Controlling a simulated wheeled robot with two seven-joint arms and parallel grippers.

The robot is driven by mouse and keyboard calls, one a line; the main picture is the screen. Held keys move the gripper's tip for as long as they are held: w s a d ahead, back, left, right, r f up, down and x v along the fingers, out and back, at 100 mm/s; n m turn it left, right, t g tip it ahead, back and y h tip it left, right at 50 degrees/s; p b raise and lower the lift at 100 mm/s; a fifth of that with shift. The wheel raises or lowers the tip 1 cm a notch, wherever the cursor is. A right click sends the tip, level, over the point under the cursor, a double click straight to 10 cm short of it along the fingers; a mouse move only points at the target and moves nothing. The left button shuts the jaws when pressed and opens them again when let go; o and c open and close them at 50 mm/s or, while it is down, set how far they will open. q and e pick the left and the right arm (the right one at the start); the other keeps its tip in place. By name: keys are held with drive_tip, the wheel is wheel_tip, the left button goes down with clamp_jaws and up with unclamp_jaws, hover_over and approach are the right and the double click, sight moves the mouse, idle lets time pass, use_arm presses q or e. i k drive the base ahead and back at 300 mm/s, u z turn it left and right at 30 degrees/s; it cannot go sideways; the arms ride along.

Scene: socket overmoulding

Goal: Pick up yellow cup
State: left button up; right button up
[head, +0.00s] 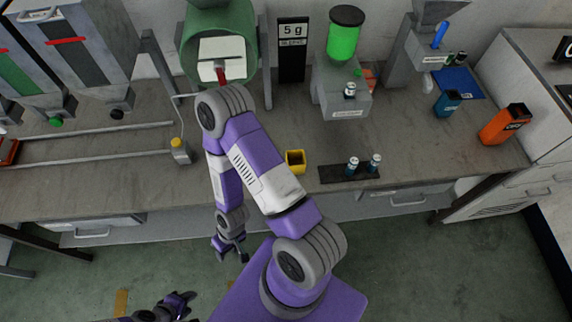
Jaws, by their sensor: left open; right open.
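The yellow cup (302,168), small, square and open-topped with a dark inside, stands upright near the front edge of the bench (110,185), just right of my raised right arm. Nothing is touching it that I can see. My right gripper (229,254) hangs in front of the bench edge, below and left of the cup, open and empty. My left gripper (186,301) is low at the bottom of the view, over the floor, open and empty. It is far from the cup and partly dark.
Right of the cup, a dark rack (342,175) holds two small vials. Behind are a green drum (205,22) and a dispenser with a green container (343,42).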

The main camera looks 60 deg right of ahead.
sight(296, 159)
drive_tip(key=k, duration=0.85)
drive_tip(key=z, duration=1.1)
drive_tip(key=i, duration=0.45)
